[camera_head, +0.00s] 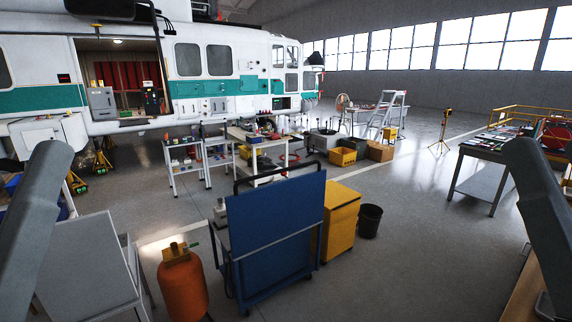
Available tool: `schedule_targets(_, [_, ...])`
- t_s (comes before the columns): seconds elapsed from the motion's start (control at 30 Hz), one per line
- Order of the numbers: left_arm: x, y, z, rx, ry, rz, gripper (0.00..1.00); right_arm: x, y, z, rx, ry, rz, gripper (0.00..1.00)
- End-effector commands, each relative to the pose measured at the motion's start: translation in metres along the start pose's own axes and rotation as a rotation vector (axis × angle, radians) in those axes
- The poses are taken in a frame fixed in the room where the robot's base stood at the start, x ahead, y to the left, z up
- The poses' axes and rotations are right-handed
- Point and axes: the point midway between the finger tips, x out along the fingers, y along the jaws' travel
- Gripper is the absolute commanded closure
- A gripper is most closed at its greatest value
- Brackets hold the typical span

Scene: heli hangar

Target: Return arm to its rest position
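One of my arm links (42,215) comes in at the left edge, a grey tube slanting up to a rounded end. Another of my arm links (545,205) slants in the same way at the right edge. Neither gripper shows in the head view, so I cannot see whether they hold anything.
A blue panel cart (275,240) stands in front of me, with an orange gas cylinder (182,285) to its left. A yellow cabinet (341,215) and a black bin (370,220) are to its right. A grey table (85,270) is near the left arm. Open floor (425,250) lies right of centre.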

Motion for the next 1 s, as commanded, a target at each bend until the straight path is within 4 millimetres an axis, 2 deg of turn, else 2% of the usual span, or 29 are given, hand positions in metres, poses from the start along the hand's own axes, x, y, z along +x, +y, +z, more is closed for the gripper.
schedule_targets(0.03, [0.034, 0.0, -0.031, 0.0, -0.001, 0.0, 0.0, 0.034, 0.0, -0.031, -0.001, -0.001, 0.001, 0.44])
schedule_targets(0.4, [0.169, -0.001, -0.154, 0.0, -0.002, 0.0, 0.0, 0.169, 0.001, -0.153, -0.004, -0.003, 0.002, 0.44])
schedule_targets(0.5, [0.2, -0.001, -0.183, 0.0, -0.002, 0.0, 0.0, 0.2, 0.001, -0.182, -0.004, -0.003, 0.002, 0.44])
schedule_targets(0.6, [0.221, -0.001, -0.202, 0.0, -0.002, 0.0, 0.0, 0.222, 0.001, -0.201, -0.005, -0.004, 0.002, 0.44])
schedule_targets(0.7, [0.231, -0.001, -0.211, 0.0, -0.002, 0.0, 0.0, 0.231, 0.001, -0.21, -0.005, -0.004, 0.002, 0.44])
schedule_targets(1.0, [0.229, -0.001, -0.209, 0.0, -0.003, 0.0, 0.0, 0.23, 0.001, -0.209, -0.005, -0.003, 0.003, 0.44])
